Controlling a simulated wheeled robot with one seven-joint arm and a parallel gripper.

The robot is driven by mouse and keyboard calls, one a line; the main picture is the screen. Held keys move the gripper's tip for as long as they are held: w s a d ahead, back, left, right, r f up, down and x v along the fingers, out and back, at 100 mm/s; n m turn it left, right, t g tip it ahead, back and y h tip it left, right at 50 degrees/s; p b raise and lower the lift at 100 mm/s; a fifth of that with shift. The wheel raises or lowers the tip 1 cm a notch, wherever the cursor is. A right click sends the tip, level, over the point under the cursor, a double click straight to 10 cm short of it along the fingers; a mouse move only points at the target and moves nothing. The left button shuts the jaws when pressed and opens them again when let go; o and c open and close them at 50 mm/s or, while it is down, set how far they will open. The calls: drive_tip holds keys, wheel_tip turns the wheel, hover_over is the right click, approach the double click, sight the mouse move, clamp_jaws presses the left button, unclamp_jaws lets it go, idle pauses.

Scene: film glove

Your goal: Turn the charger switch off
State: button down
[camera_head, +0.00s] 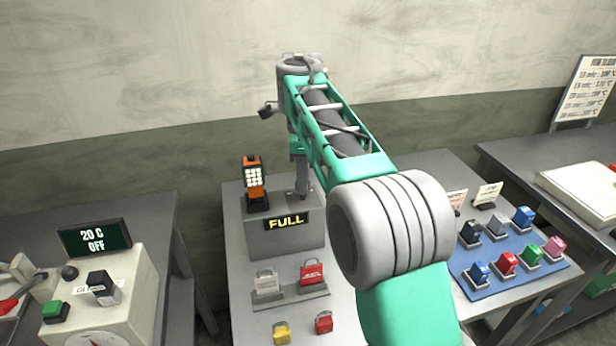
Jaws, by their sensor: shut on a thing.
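The charger (290,237) is a grey box on the middle table, with a display (286,222) reading FULL in yellow. An orange device with a lit panel of lamps (254,180) stands upright on its left side. My gripper (302,188) points down at the right side of the charger's top, right of the orange device. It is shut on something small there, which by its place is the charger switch. The fingers and arm hide the switch, so its position cannot be seen.
Red and silver padlock-like blocks (312,273) stand in front of the charger, with smaller yellow and red ones nearer. A blue mat (512,262) with several coloured blocks lies right. A box with a "20 C OFF" display (94,238) stands left. My arm covers the middle.

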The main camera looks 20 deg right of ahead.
drive_tip(key=n, duration=1.2)
drive_tip(key=shift+a, duration=0.1)
idle(0.5)
drive_tip(key=c, duration=1)
unclamp_jaws()
drive_tip(key=shift+r, duration=0.1)
wheel_tip(320, 180, up, 8)
drive_tip(key=p, duration=0.7)
drive_tip(key=shift+f, duration=0.25)
